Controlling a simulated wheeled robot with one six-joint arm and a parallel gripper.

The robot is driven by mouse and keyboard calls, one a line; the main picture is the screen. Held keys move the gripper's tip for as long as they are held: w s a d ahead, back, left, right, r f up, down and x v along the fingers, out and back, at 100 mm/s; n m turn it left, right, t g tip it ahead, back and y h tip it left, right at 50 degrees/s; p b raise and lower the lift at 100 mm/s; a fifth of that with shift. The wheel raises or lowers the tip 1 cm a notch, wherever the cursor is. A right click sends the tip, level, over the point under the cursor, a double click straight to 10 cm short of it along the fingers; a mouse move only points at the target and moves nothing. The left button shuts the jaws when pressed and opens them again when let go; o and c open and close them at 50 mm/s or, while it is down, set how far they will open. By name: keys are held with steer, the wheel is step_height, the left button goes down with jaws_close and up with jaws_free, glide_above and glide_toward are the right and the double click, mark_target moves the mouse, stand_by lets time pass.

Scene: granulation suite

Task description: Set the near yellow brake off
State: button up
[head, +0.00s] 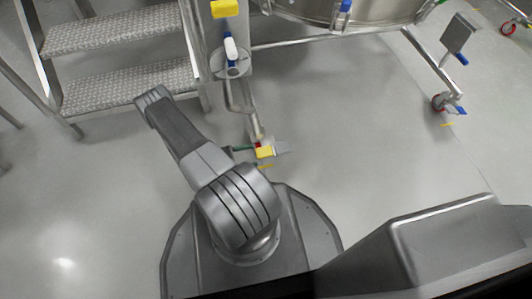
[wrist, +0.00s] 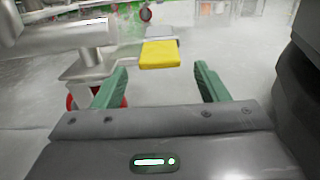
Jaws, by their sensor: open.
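The near yellow brake (head: 265,152) is a small flat pedal on a caster at the foot of the metal frame, just beyond my base in the head view. In the wrist view the yellow pedal (wrist: 160,54) lies ahead of my gripper (wrist: 161,75), between the lines of its two green fingers. The fingers are apart with nothing between them. In the head view only a bit of green finger (head: 243,148) shows left of the pedal; my arm hides the rest. I cannot tell whether a finger touches the pedal.
A red caster wheel (wrist: 78,101) and metal leg (wrist: 88,62) stand left of the pedal in the wrist view. Metal steps (head: 125,80) are at the left. Another caster with a blue pedal (head: 460,110) is at the right. Floor between the casters is clear.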

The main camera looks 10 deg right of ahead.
mark_target(266, 151)
steer(key=d+b, duration=0.1)
steer(key=d, duration=0.6)
steer(key=shift+w+d, duration=0.15)
steer(key=shift+d, duration=0.15)
steer(key=c, duration=1.4)
steer(key=shift+r+y+p, duration=0.35)
steer(key=shift+y+p, duration=0.15)
steer(key=shift+y, duration=0.1)
steer(key=shift+o, duration=0.2)
steer(key=shift+f, duration=0.15)
steer(key=o, duration=1.4)
steer(key=shift+c, duration=0.2)
